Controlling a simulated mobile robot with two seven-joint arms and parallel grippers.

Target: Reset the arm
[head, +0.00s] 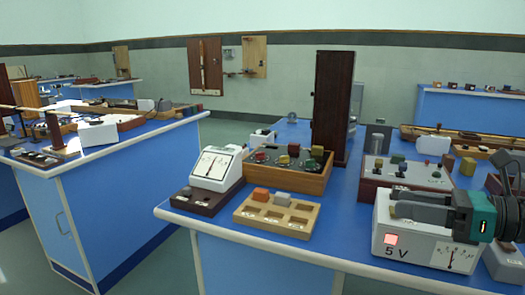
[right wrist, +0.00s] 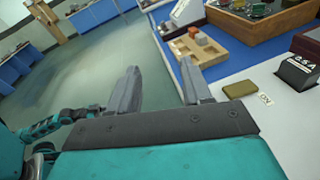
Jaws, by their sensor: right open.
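My right gripper (head: 393,203) is at the right of the head view, over the white 5 V power box (head: 420,240) at the bench's front edge. Its two fingers point left and hold nothing. In the right wrist view the same gripper (right wrist: 160,88) has its fingers wide apart, with the floor and the bench edge showing between them. A teal arm part of mine shows at the left of the wrist view, but no left gripper can be made out.
A wooden tray (head: 238,215) with an orange and a grey block, a white meter (head: 217,168) and a knobbed wooden box (head: 315,178) stand on the blue bench. A tall dark cabinet (head: 331,108) rises behind. Another bench (head: 120,137) is at left, with floor between.

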